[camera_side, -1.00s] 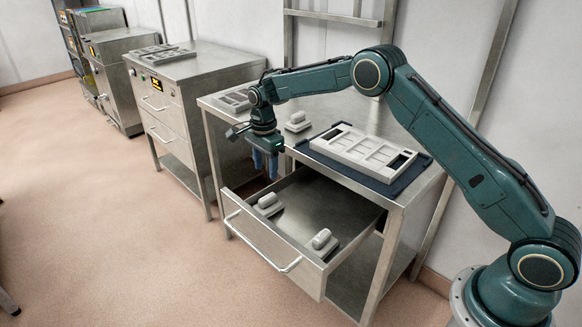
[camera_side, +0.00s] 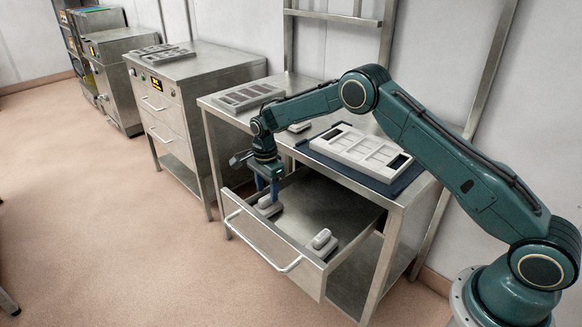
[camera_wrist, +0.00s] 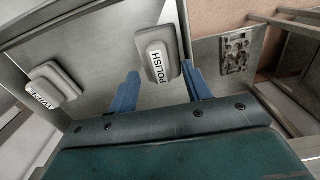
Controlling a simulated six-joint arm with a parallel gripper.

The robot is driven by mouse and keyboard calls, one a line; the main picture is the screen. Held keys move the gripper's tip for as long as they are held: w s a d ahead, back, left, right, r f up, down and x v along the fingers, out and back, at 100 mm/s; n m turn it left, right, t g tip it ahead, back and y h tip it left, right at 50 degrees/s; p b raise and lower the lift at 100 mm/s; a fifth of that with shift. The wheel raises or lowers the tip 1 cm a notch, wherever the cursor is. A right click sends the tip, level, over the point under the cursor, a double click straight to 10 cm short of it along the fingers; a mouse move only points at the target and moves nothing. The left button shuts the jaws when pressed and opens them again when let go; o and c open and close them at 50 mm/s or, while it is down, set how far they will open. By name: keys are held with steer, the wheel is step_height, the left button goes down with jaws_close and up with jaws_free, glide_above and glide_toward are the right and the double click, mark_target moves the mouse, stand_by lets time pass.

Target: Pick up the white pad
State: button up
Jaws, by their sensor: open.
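My gripper (camera_side: 268,192) is open, pointing down into the open drawer (camera_side: 253,240) at its left end. A pale grey-white pad with a raised grip (camera_side: 266,211) lies there, right at the fingers and partly hidden by them. In the wrist view this pad (camera_wrist: 157,38) bears a label reading POLISH and lies just beyond the gap between the blue fingers (camera_wrist: 160,88). A second similar pad (camera_side: 322,241) lies at the drawer's right end; its label in the wrist view (camera_wrist: 52,86) seems to read WIPE. A third small pale block (camera_side: 299,127) sits on the tabletop, partly behind my arm.
A pale compartmented tray (camera_side: 362,150) lies on a dark mat (camera_side: 345,172) on the table above the drawer. Another slotted tray (camera_side: 249,96) is at the table's back left. The drawer's middle floor (camera_side: 300,212) is clear; its walls surround the pads.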

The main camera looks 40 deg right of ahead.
mark_target(267, 197)
steer(key=shift+f, duration=1.25)
jaws_close()
steer(key=shift+r, duration=0.2)
step_height(267, 197, up, 20)
steer(key=shift+f, duration=0.15)
stand_by(0.4)
